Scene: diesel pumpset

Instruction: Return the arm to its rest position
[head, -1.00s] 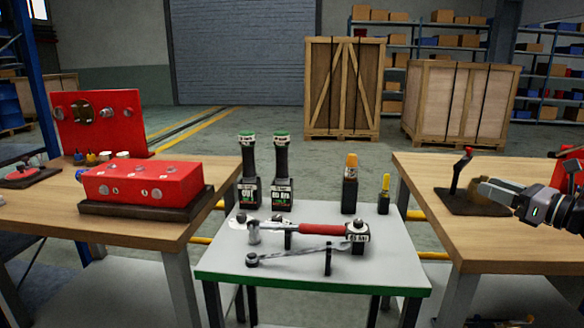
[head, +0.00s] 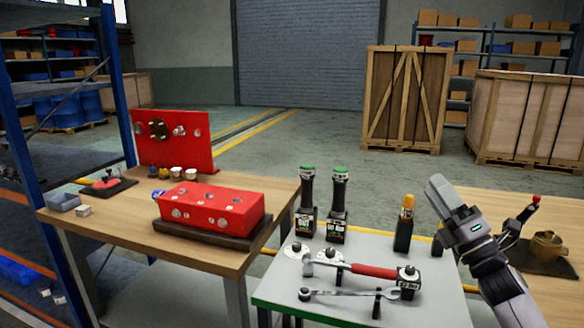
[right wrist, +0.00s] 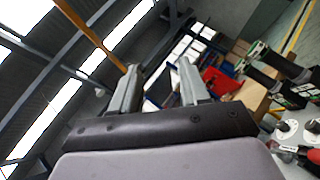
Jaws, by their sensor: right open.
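My right gripper (head: 438,190) is raised at the right of the head view, in front of the right-hand wooden table, its fingers pointing up. In the right wrist view its two fingers (right wrist: 162,88) stand apart with nothing between them, so it is open and empty. In the head view it is just right of the orange-topped tool (head: 405,225) on the small tool table, and hides part of the space behind it. My left gripper is not in view.
The small grey-topped table (head: 335,308) holds two green-topped tools (head: 337,205), a red-handled wrench (head: 372,271) and a spanner (head: 350,293). A red block (head: 212,205) sits on the left wooden table (head: 75,222). A brown pot (head: 546,245) stands on the right table. Wooden crates (head: 405,100) stand behind.

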